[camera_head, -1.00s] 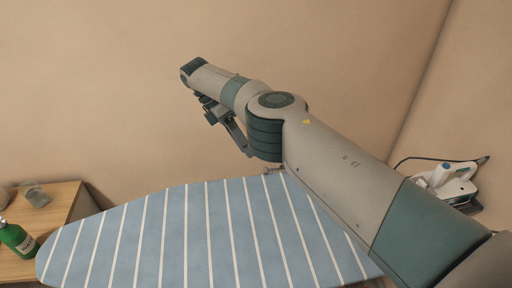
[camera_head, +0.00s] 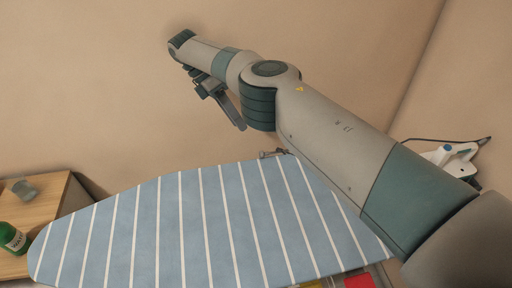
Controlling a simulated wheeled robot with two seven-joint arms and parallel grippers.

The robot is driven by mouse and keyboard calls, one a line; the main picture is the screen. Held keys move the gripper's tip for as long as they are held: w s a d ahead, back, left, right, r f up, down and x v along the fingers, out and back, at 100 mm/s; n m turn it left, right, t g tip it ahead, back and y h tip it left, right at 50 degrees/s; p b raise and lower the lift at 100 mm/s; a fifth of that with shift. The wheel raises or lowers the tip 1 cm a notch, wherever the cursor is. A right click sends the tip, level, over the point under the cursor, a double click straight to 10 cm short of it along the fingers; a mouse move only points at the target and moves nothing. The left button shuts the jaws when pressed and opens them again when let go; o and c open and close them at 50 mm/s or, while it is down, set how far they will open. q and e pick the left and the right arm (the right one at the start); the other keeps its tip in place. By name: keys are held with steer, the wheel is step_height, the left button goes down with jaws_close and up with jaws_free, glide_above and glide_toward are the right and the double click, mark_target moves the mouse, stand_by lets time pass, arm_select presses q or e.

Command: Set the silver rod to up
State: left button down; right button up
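A small silver metal piece (camera_head: 271,154) sticks out at the far edge of the blue striped ironing board (camera_head: 190,225). It may be the silver rod, but it is too small to tell how it is set. My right arm reaches in from the lower right and folds at a joint just above it. My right gripper (camera_head: 230,112) shows as dark parts hanging below the forearm, in front of the wall and up and left of the metal piece. It looks apart from the piece. Its fingers are seen edge-on, so their opening is unclear. My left gripper is out of view.
A wooden table (camera_head: 40,205) at the left holds a green bottle (camera_head: 13,239) and a greyish cup-like object (camera_head: 25,190). A white iron (camera_head: 450,158) with a dark cord is at the right, partly behind my arm. Red (camera_head: 360,281) and yellow items show below the board. The board top is bare.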

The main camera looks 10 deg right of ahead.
steer(key=p+x, duration=0.2)
steer(key=x, duration=0.9)
steer(key=shift+s+f, duration=0.2)
steer(key=shift+f, duration=0.05)
steer(key=shift+d, duration=0.1)
jaws_close()
